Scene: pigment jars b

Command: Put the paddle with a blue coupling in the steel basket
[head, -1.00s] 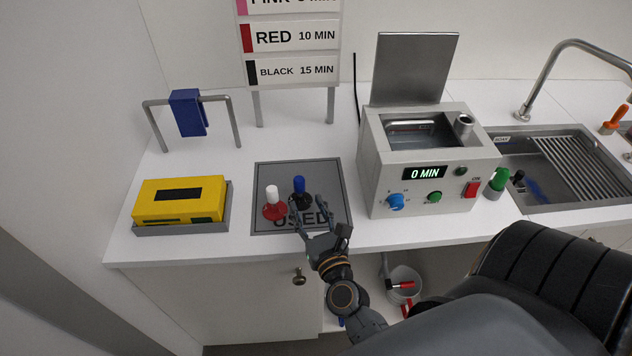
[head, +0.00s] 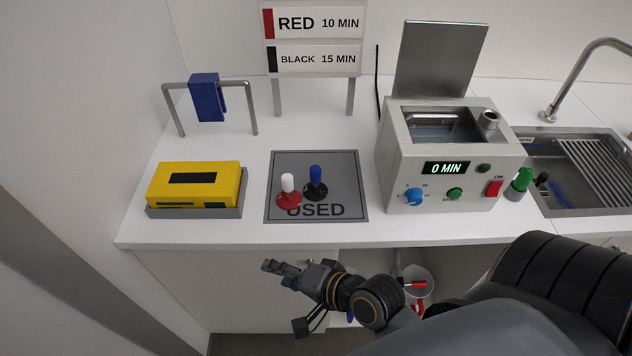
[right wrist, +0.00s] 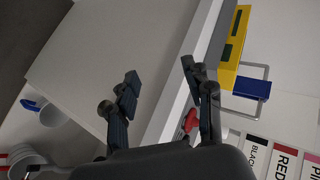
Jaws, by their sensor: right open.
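The paddle with a blue coupling (head: 316,178) stands upright, on a black foot, on the grey mat marked USED (head: 345,167). Beside it on the left stands a paddle with a white coupling and a red foot (head: 289,192). The steel basket seems to be inside the open bath machine (head: 470,190); only a metal rim (head: 435,121) shows there. My right gripper (head: 287,294) is open and empty, in front of and below the counter edge, apart from both paddles. It also shows open in the right wrist view (right wrist: 160,72). My left gripper is out of view.
A yellow box (head: 195,183) sits in a grey tray at left, before a rail with a blue holder (head: 205,97). A sink (head: 590,205) lies at right, with a green-topped item (head: 519,184) beside the machine. A white bucket (head: 418,278) stands below the counter.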

